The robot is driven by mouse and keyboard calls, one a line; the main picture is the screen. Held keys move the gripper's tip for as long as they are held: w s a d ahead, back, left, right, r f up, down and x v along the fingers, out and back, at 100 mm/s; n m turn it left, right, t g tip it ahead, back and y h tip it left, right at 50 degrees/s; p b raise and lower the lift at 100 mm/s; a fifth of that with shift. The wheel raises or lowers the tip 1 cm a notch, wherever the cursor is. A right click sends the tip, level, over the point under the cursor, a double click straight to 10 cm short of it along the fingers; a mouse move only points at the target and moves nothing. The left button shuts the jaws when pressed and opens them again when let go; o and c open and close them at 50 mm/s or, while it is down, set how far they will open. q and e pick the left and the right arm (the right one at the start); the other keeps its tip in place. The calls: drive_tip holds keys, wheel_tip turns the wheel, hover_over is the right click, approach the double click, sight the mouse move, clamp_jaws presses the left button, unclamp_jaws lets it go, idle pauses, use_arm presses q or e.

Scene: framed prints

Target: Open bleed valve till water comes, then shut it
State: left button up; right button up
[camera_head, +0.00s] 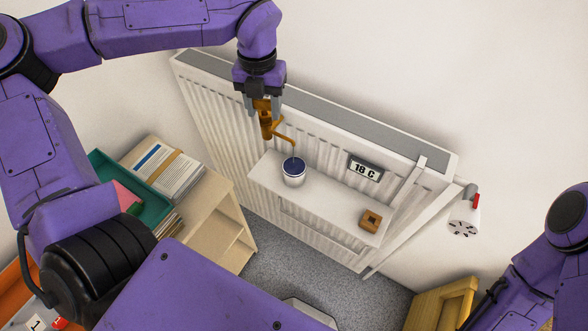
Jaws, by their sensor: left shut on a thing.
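The brass bleed valve (266,126) is at the upper part of the white radiator (320,130), with a thin bent spout (284,138) reaching down to the right. My left gripper (264,104) comes from above and is shut on the brass piece at the top of the valve; the jaws partly hide it. A white cup (292,178) with a dark blue inside stands upright on the white shelf (330,213) under the spout. A thin dark blue line runs from the spout's end into the cup, and looks like water. My right gripper is out of view.
A display (365,169) reads 18 C. A brown block (371,219) with a dark square opening sits at the shelf's right. A thermostat knob (463,222) is right of the radiator. A wooden cabinet (222,215) with papers (165,171) and a green tray (117,190) stands left.

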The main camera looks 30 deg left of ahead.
use_arm(q)
drive_tip(key=shift+r+m+p, duration=0.15)
drive_tip(key=shift+m+p, duration=0.85)
drive_tip(key=shift+m, duration=0.5)
drive_tip(key=o, duration=1.1)
wheel_tip(320, 180, up, 10)
drive_tip(key=shift+f+b, duration=0.25)
drive_tip(key=shift+b, duration=0.95)
drive_tip(key=shift+r, duration=0.4)
drive_tip(key=shift+o, duration=0.2)
drive_tip(key=shift+f, duration=0.1)
